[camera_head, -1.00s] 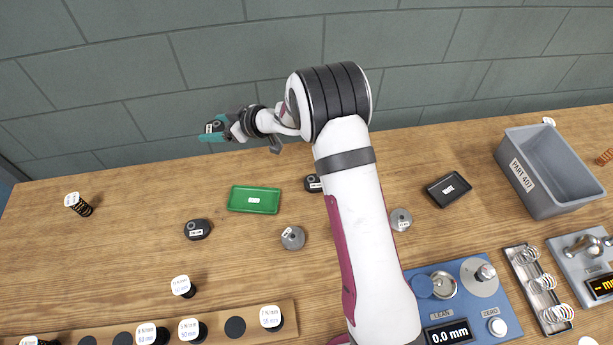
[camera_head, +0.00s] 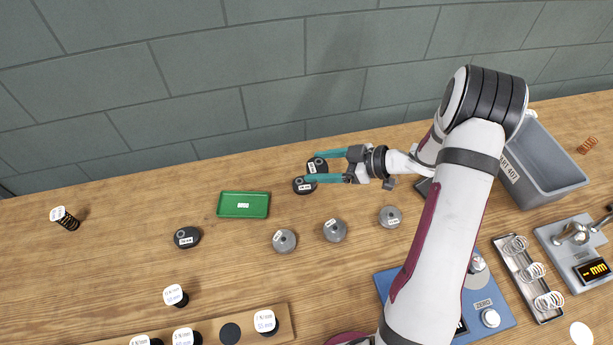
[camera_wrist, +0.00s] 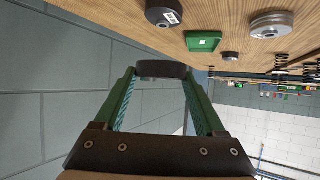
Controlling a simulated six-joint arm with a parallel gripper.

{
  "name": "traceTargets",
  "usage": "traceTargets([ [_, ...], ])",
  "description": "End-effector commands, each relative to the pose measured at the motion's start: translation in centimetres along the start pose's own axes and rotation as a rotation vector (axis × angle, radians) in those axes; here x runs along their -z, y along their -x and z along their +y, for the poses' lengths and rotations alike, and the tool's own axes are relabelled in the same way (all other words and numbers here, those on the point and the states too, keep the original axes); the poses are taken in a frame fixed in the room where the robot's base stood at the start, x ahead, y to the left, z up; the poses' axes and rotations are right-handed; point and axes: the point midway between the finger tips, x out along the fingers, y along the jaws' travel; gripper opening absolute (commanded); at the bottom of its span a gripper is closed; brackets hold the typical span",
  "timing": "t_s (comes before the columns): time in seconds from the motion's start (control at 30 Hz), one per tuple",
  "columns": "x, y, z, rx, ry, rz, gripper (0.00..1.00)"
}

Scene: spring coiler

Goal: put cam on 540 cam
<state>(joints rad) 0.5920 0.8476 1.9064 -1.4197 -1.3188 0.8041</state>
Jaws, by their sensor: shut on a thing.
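My gripper (camera_head: 318,166) points left and is shut on a black cam (camera_head: 317,164), held between the teal fingertips. The held cam also shows at the fingertips in the wrist view (camera_wrist: 162,69). A second black cam (camera_head: 304,186) with a white label sits on the table just in front of the held one in the head view. A third black cam (camera_head: 187,238) lies further left. Grey cams (camera_head: 284,241), (camera_head: 334,231), (camera_head: 390,217) stand in a loose row. The cam labels are too small to read surely.
A green tray (camera_head: 243,205) lies left of my gripper. A grey bin (camera_head: 548,165) stands at the right. Spring holders and a blue gauge (camera_head: 392,286) are nearer. The back left table is mostly clear.

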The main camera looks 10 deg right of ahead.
Motion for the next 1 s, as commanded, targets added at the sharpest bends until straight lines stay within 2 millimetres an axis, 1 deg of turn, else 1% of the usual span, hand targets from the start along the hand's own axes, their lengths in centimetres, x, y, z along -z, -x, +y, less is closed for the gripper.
traceTargets([
  [0.03, -0.1, -1.4, -0.1, 0.004, -0.001, -0.001, 0.0],
  [0.1, -0.1, -2.9, 0.0, 0.001, 0.001, 0.0, 0.0],
  [0.17, -0.2, -3.6, 0.0, 0.0, 0.0, -0.001, 0.0],
  [0.2, -0.5, -4.1, 0.1, -0.001, -0.002, -0.001, 0.0],
  [0.3, -2.3, -5.2, 0.0, 0.0, -0.003, -0.001, 0.0],
  [0.43, -3.7, -5.9, 0.1, -0.002, 0.0, 0.0, 0.0],
  [0.77, -4.0, -6.0, 0.1, -0.002, 0.0, 0.0, 0.0],
  [0.8, -4.0, -6.0, 0.1, -0.003, 0.0, -0.001, 0.79],
  [0.87, -3.9, -6.0, 0.1, -0.003, 0.0, -0.001, 0.9],
  [0.9, -3.9, -6.0, 0.1, -0.002, 0.0, -0.001, 0.97],
  [0.93, -3.9, -6.0, 0.1, -0.002, 0.0, -0.001, 1.0],
  [1.0, -3.9, -6.0, 0.1, -0.002, 0.0, -0.001, 1.0],
])
